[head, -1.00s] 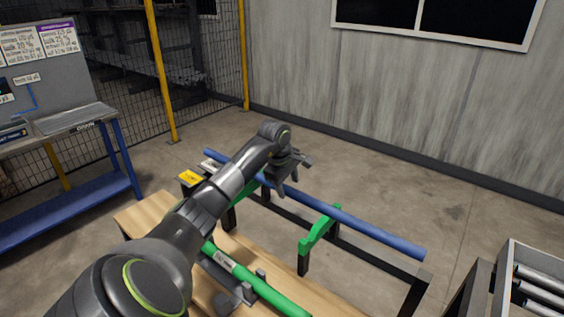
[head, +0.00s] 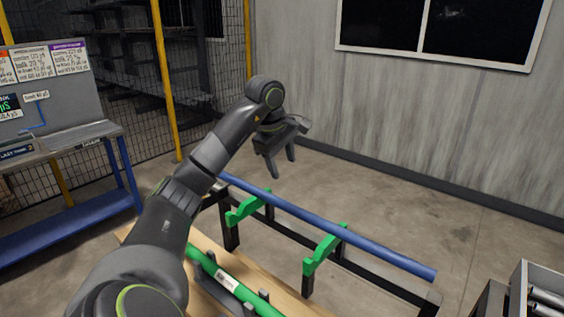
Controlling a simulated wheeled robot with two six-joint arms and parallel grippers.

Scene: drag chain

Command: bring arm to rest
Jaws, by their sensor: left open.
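My left arm comes in from the lower left and reaches up over the work area. My left gripper (head: 281,170) is open and empty, with its fingers pointing down. It hangs in the air above the blue tube (head: 335,231) and appears apart from it. The blue tube lies across two green holders, one on the left (head: 247,209) and one on the right (head: 324,249), on a black frame. My right gripper is not in view.
A green tube (head: 242,288) lies on a wooden table (head: 297,293) in front, partly hidden by my arm. A blue workbench (head: 75,222) with a display board stands at left. A grey roller unit (head: 523,287) stands at lower right. The floor behind the frame is clear.

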